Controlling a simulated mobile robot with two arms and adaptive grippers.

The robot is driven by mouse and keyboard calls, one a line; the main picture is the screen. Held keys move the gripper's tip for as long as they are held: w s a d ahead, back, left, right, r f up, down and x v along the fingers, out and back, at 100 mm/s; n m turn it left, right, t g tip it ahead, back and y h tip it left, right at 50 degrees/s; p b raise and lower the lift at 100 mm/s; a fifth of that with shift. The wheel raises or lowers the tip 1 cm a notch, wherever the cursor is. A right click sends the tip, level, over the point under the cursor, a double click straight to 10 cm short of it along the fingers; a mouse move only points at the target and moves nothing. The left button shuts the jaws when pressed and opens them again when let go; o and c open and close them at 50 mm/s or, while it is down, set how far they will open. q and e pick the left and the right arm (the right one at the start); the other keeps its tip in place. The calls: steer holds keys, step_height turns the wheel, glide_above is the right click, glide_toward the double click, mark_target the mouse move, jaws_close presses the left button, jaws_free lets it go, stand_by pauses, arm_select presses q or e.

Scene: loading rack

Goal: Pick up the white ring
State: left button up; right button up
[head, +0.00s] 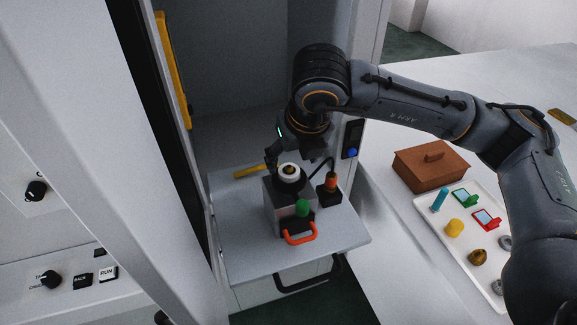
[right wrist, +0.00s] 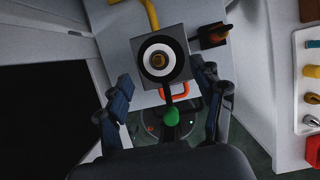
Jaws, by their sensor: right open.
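The white ring (head: 289,180) lies flat on top of a grey block and surrounds a brown-tipped centre post. In the right wrist view the white ring (right wrist: 145,62) shows from above, with dark bands inside and outside it. My right gripper (head: 296,160) is open just above the block, pointing down. In the right wrist view its two fingers (right wrist: 165,87) are spread, one on each side, a little below the ring in the picture; they look apart from it. I cannot tell the exact height gap. My left gripper is not in view.
The grey block (head: 281,208) stands on a pull-out shelf (head: 254,262), with a green knob (head: 302,207), orange handle (head: 299,238) and orange-topped post (head: 331,181) close by. Cabinet walls flank the shelf. At right are a brown box (head: 430,169) and a white tray (head: 437,236).

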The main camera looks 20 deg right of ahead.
mark_target(290, 168)
steer(key=p+x, duration=0.1)
steer(key=x, duration=0.2)
steer(key=shift+f+p, duration=0.1)
steer(key=shift+p, duration=0.2)
steer(key=shift+w+f, duration=0.1)
steer(key=shift+f, duration=0.1)
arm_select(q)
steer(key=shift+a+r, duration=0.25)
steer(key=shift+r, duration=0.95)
arm_select(e)
steer(key=c, duration=1)
